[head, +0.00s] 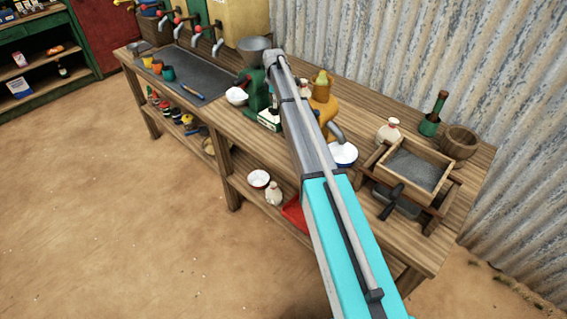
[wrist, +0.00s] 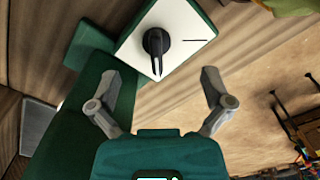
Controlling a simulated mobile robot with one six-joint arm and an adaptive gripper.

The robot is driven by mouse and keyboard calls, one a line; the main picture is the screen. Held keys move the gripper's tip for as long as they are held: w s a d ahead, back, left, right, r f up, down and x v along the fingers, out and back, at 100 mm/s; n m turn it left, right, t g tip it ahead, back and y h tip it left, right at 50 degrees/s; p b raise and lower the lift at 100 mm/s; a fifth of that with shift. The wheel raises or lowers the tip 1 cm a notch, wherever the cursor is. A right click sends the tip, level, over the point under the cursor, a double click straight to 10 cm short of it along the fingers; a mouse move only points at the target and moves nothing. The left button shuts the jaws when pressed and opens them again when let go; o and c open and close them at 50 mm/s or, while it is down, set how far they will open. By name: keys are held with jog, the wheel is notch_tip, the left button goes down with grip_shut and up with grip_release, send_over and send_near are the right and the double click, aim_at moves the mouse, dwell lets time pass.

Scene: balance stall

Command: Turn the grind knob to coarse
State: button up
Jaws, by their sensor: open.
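The grind knob (wrist: 155,43) is a black round dial with a pointer bar, set on a white plate (wrist: 181,22) in the wrist view. The pointer bar points down toward my gripper, and a short black line is marked on the plate right of the knob. My gripper (wrist: 157,86) is open, with its two grey fingers spread and the knob just beyond and between them, not touched. In the head view the green grinder (head: 258,90) with a grey hopper stands on the bench, partly behind my arm. The knob and my gripper are hidden there.
The wooden bench (head: 215,119) runs along a corrugated wall. An orange machine (head: 322,100) stands close right of the grinder, and a white bowl (head: 237,96) close left. A wooden sieve box (head: 413,170) sits at the bench's right end. The sandy floor in front is clear.

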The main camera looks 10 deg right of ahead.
jog(key=shift+r+p, duration=4.9)
jog(key=shift+r, duration=0.3)
jog(key=s+a+f+m+b, duration=0.2)
jog(key=s+a+f+b, duration=0.1)
jog(key=s, duration=0.4)
jog(key=s+a+f+m+b, duration=0.2)
jog(key=s+a+f+b, duration=0.1)
jog(key=s, duration=0.3)
jog(key=s+d+f+m+b, duration=0.1)
jog(key=s+f+m+b, duration=0.2)
jog(key=s, duration=0.6)
jog(key=s+d+f+m+b, duration=0.2)
jog(key=s+f+m+b, duration=0.2)
jog(key=s+f+b, duration=0.3)
jog(key=s, duration=0.3)
jog(key=shift+d, duration=0.15)
jog(key=shift+w, duration=0.1)
jog(key=s+d+r+m+p, duration=0.1)
jog(key=s+r+m+p, duration=0.1)
jog(key=s, duration=0.4)
jog(key=s+d+r+m+p, duration=0.1)
jog(key=s+r+m+p, duration=0.1)
jog(key=s, duration=0.5)
jog(key=shift+s+r+m+p, duration=0.2)
jog(key=shift+r+m+p, duration=0.2)
jog(key=shift+m, duration=0.2)
